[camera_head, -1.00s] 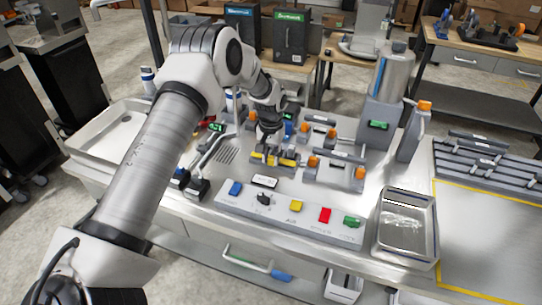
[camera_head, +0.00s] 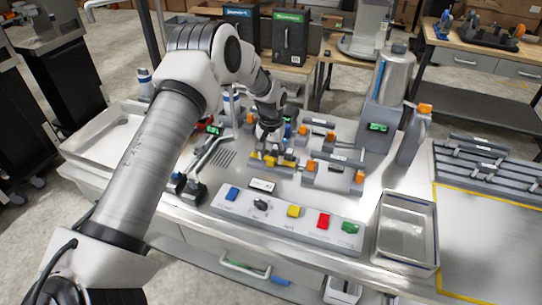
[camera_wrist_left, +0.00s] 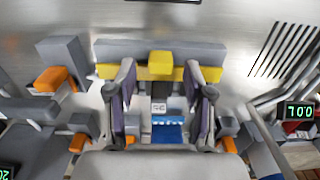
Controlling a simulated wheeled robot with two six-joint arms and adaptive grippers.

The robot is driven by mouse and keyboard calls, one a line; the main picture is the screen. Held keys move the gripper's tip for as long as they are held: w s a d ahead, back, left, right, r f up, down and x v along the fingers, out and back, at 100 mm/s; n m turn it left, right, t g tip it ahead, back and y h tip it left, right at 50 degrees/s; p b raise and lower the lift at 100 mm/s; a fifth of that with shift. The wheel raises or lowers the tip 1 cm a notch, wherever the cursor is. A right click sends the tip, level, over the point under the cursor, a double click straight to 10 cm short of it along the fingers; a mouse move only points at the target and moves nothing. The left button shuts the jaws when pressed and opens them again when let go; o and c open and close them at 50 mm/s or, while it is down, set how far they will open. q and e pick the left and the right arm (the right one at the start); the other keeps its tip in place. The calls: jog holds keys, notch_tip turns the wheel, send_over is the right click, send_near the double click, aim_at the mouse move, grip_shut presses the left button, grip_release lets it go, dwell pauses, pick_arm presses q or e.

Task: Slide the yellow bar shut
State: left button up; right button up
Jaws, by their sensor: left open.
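The yellow bar (camera_head: 288,163) sits low on a grey block at the middle of the steel table. In the left wrist view it is a long yellow strip with a raised yellow tab (camera_wrist_left: 160,62) at its middle, set along a grey rail (camera_wrist_left: 116,48). My left gripper (camera_head: 268,149) is over the bar, fingers pointing down. In the left wrist view the gripper (camera_wrist_left: 161,78) is open, with one finger on each side of the tab and gaps between them. I cannot tell whether the fingertips touch the strip. My right gripper is in neither view.
Grey blocks with orange ends (camera_head: 335,171) stand close around the bar. A button panel (camera_head: 275,220) lies in front, with a metal tray (camera_head: 379,250) to its right. A steel canister (camera_head: 391,75) stands behind right. Bent grey levers (camera_head: 209,152) are at left.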

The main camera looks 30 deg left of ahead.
aim_at(271, 158)
pick_arm(q)
notch_tip(271, 158, up, 11)
jog(key=shift+r, duration=0.15)
dwell(0.4)
